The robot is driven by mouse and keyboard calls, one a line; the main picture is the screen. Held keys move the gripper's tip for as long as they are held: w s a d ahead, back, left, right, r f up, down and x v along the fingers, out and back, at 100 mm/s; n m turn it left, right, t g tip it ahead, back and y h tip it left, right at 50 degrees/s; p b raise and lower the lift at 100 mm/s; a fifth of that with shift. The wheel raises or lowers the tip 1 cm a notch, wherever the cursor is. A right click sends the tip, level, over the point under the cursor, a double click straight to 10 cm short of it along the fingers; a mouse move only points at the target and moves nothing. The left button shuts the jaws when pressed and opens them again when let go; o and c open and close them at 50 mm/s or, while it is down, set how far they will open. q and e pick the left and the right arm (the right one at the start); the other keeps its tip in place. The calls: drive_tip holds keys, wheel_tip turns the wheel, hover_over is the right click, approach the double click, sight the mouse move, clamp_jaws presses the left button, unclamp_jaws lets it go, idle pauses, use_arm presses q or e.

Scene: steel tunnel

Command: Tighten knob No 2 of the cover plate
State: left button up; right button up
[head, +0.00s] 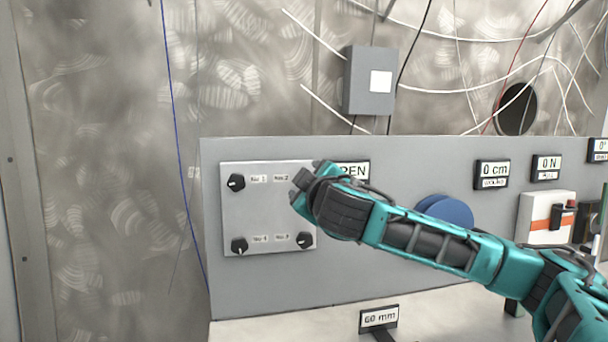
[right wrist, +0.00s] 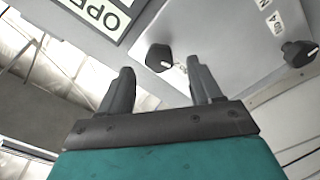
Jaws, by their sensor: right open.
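The cover plate (head: 268,214) is a light square panel on the grey console, with black knobs near its corners. Knob No 1 (head: 236,182) is at its upper left. My right gripper (head: 309,174) is at the upper right corner beside the No 2 label (head: 281,178) and hides the knob there. In the right wrist view my right gripper (right wrist: 161,68) is open and empty. A black knob with a white mark (right wrist: 158,58), apparently knob No 2, shows between the fingertips; I cannot tell whether they touch it. My left gripper is out of view.
Two lower knobs (head: 239,245) (head: 304,240) sit on the plate. An OPEN sign (head: 354,171) is right of the plate, partly behind my right arm. A blue round part (head: 444,212) and a 60 mm sign (head: 379,317) stand near the arm. The console left of the plate is clear.

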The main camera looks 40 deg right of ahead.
drive_tip(key=shift+p+x, duration=0.3)
drive_tip(key=shift+x, duration=1.7)
drive_tip(key=c, duration=1)
